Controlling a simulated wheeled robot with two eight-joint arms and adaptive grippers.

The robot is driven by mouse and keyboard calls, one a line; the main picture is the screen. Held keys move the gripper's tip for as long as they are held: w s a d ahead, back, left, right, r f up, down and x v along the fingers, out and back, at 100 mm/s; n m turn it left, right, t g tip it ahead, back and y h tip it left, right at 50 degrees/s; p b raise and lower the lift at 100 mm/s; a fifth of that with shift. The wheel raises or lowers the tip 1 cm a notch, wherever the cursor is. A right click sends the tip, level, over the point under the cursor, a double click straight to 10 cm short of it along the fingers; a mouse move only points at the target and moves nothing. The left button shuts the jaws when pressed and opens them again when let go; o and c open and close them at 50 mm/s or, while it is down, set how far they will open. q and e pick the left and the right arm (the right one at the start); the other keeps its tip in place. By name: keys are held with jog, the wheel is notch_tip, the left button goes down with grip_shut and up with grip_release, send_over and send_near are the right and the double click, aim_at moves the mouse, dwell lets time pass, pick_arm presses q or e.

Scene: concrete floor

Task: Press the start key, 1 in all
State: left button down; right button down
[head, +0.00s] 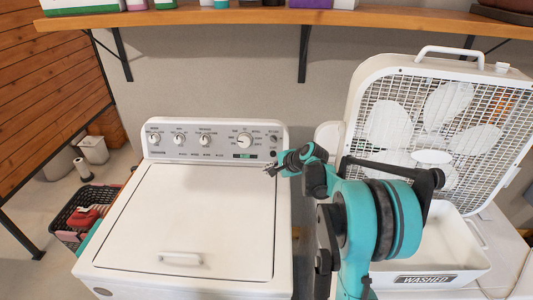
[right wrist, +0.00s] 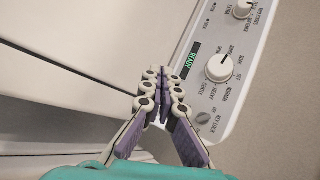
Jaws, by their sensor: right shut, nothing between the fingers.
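A white top-loading washer (head: 190,215) stands in the middle of the head view with its lid shut. Its control panel (head: 225,149) has several knobs and a small green-lit display (head: 244,156), which reads READY in the right wrist view (right wrist: 193,61). A small dark round spot (head: 273,153) sits at the panel's right end; I cannot read whether it is the start key. My right gripper (head: 269,171) is shut and empty, just in front of the panel's lower right edge. In the right wrist view its fingertips (right wrist: 165,73) are beside the panel and cover part of its edge. My left gripper is out of view.
A wooden shelf (head: 400,20) runs above the washer. A white box fan (head: 430,130) and a white bin marked WASHED (head: 430,262) stand to the right. A dark laundry basket (head: 75,218) is on the floor at left. The washer lid is clear.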

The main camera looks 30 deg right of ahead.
aim_at(274, 155)
jog(key=w+d+m, duration=0.1)
jog(key=w+d+f+m, duration=0.1)
jog(key=d, duration=0.1)
jog(key=w+d+f+p, duration=0.1)
jog(key=shift+w+d+f+m+t, duration=0.15)
jog(key=shift+w+m+t, duration=0.25)
jog(key=shift+w+d+f+b, duration=0.2)
jog(key=shift+w+d+f, duration=0.4)
jog(key=shift+w, duration=0.6)
jog(key=shift+w+d+f+b, duration=0.15)
jog(key=shift+w+d+f, duration=0.15)
jog(key=shift+w+d, duration=0.7)
jog(key=shift+w+d+f+b, duration=0.2)
jog(key=shift+w+d+f, duration=0.3)
jog(key=shift+w, duration=0.9)
jog(key=shift+w+d, duration=0.2)
jog(key=shift+w, duration=0.15)
jog(key=shift+w+d+f, duration=0.15)
jog(key=shift+w+d, duration=0.05)
jog(key=shift+w, duration=0.1)
jog(key=shift+s, duration=0.1)
jog(key=shift+s+a+r, duration=0.25)
jog(key=shift+s+a, duration=0.15)
jog(key=shift+s, duration=0.2)
